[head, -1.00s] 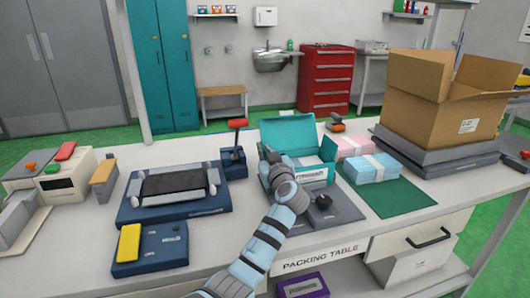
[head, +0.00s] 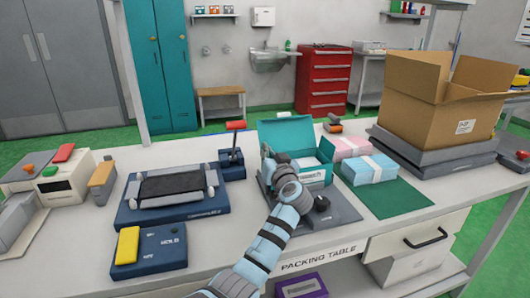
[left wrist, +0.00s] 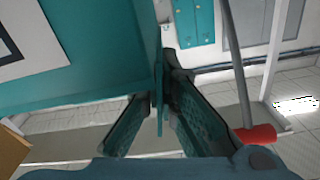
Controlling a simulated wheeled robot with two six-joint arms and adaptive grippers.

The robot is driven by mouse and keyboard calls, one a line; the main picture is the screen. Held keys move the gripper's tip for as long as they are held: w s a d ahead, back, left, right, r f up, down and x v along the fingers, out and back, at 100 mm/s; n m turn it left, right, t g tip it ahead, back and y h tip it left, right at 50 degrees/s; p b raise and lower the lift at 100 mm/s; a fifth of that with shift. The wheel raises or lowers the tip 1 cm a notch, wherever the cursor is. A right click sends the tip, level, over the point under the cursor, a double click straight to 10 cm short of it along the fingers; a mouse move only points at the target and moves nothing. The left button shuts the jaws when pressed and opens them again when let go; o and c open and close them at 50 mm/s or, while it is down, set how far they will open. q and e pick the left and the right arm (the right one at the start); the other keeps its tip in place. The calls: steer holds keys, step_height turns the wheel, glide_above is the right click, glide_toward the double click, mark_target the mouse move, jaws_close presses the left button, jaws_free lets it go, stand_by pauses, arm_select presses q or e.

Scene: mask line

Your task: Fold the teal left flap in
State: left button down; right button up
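The teal carton (head: 312,172) stands open on a dark grey fixture, its lid (head: 285,132) raised at the back. My left gripper (head: 266,152) is at the carton's left side, and its wrist hides part of the carton. In the left wrist view, the thin teal left flap (left wrist: 159,60) shows nearly edge-on. It stands between the two fingers of the left gripper (left wrist: 160,88). The inner pads show and the fingers look apart; I cannot tell whether either touches the flap. My right gripper is in neither view.
A blue device with a red-knobbed lever (head: 235,126) stands close left of the carton. The lever's red knob (left wrist: 256,134) is near my fingers in the left wrist view. Blue packs (head: 368,170) lie on a green mat (head: 402,202) at right. A black knob (head: 322,203) is in front.

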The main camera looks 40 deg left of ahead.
arm_select(q)
steer(key=shift+w+d+f+m, duration=0.1)
steer(key=shift+w+d+m, duration=0.1)
steer(key=shift+m, duration=0.45)
steer(key=shift+w+d+f+m, duration=0.1)
steer(key=shift+w+m, duration=0.05)
steer(key=shift+m, duration=0.5)
steer(key=c, duration=1.9)
jaws_free()
steer(key=v, duration=1.2)
steer(key=shift+r, duration=0.1)
